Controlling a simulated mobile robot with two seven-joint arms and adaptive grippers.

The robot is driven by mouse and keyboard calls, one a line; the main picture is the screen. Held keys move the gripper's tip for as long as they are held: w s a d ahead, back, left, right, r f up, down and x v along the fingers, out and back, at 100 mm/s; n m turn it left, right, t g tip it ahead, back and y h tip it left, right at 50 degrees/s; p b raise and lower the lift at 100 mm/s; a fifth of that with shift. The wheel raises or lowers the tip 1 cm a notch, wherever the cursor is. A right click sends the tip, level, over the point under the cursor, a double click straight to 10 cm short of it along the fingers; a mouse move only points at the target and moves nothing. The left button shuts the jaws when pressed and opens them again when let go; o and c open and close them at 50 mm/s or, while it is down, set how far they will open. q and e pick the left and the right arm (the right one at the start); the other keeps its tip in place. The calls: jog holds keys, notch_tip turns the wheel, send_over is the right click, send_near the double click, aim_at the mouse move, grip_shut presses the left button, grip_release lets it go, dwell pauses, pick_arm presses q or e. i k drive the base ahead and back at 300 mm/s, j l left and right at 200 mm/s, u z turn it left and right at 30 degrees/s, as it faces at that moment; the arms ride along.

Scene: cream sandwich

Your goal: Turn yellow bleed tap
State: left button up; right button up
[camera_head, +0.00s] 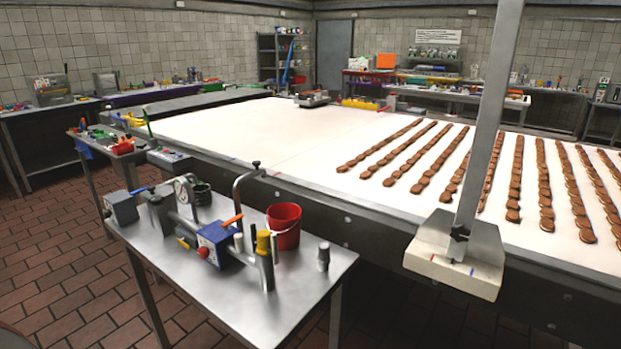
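A yellow cap or tap (263,242) sits on top of an upright metal cylinder at the front right end of a pump-like assembly. The assembly has a blue box (215,240) with an orange lever and a red knob, a round gauge (185,187) and a bent metal pipe. It stands on a steel table (250,315) in the lower left middle. A smaller yellow part (183,242) shows low on the assembly's left side; I cannot tell what it is. Neither of my grippers is in view.
A red bucket (284,227) stands just right of the yellow tap, and a small metal cylinder (323,257) stands further right. A white conveyor (240,133) with rows of brown biscuits lies behind. A grey post with a pale block (455,265) stands at right. Brick floor is clear at left.

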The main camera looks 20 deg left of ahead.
aim_at(181, 242)
jog(key=i+l+u, duration=0.1)
jog(key=u, duration=0.35)
jog(key=i+l+u, duration=0.1)
jog(key=u, duration=0.3)
jog(key=i+l+u, duration=0.1)
jog(key=l+u, duration=0.2)
jog(key=u, duration=0.15)
